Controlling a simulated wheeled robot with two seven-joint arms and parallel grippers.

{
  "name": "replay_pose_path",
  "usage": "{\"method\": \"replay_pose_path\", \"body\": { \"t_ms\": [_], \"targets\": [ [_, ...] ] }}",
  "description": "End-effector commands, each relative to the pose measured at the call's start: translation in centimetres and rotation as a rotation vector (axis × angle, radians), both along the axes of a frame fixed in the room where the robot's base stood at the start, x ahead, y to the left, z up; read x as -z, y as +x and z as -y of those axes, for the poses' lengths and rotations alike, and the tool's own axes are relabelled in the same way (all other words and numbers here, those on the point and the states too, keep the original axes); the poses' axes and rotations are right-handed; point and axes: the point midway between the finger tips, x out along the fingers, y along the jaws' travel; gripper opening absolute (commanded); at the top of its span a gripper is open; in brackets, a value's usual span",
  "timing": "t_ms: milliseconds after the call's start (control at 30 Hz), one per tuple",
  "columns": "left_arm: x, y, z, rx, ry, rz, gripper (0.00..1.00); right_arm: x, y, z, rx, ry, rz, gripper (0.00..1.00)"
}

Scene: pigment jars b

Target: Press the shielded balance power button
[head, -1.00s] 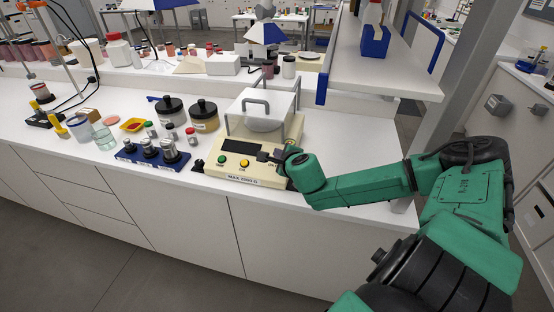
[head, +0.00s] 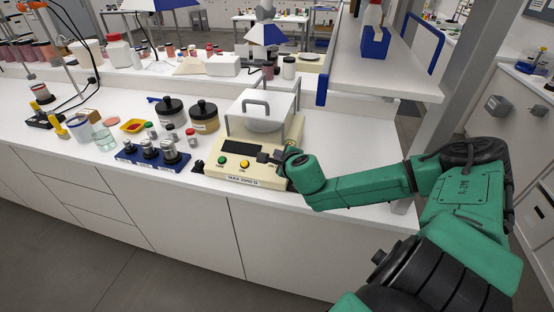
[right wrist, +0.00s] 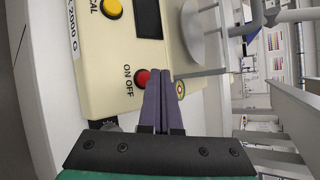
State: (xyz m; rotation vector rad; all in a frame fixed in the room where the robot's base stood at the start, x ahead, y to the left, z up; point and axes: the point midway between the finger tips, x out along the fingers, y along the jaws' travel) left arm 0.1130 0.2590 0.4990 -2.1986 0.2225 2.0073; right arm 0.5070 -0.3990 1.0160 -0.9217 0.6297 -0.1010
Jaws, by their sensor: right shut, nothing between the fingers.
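The shielded balance (head: 232,172) is a cream box with a dark display, a green button, a yellow button and a white draft shield (head: 262,112) on top. In the right wrist view the red power button (right wrist: 142,78), marked ON OFF, sits on the panel below the display. My right gripper (right wrist: 161,73) is shut and empty, its dark fingertips right beside the red button and overlapping its edge in the view. I cannot tell whether they touch it. In the head view the right gripper (head: 268,157) covers the red button's place. My left gripper is not in view.
A blue rack of metal weights (head: 153,153) stands left of the balance, with two dark-lidded jars (head: 204,117) behind. A raised shelf (head: 385,75) is at the back right. The bench right of the balance is clear except for my arm.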

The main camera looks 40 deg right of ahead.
Motion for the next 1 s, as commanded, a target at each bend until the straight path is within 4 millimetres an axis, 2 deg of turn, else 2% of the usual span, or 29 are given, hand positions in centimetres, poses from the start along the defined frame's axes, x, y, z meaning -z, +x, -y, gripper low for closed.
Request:
{"method": "replay_pose_path", "body": {
  "t_ms": [533, 767, 1000],
  "targets": [
    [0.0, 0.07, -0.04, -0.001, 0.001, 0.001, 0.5, 0.02, 0.0, 0.0, 0.0, 0.0, 0.0, 0.0],
    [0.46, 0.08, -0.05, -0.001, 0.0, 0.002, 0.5, 0.89, 0.16, 0.23, 0.0, 0.001, 0.0, 0.0],
    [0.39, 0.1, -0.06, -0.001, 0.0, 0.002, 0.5, 0.84, 0.18, 0.25, 0.0, 0.0, 0.0, 0.0]
  ]
}}
